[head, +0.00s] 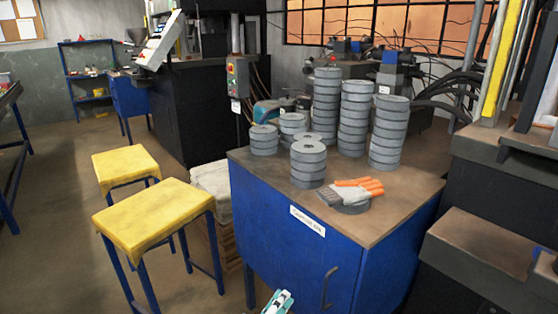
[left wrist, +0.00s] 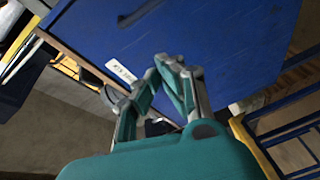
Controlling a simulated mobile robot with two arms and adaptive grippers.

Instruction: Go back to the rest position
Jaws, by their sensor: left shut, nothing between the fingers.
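My left gripper (head: 278,302) shows at the bottom edge of the head view, low in front of the blue cabinet (head: 290,245). In the left wrist view my left gripper (left wrist: 168,62) is shut and empty, with the blue cabinet front (left wrist: 220,45) beyond its fingertips. Grey flap discs stand in several stacks on the cabinet's brown top, tall ones (head: 354,118) at the back and right, and shorter ones (head: 308,163) at the front and left. My right gripper is in neither view.
An orange and white glove (head: 350,192) lies on a disc near the cabinet top's front edge. Two yellow-topped stools (head: 155,218) stand left of the cabinet. A dark machine block (head: 485,262) stands close on the right. Open floor lies at the far left.

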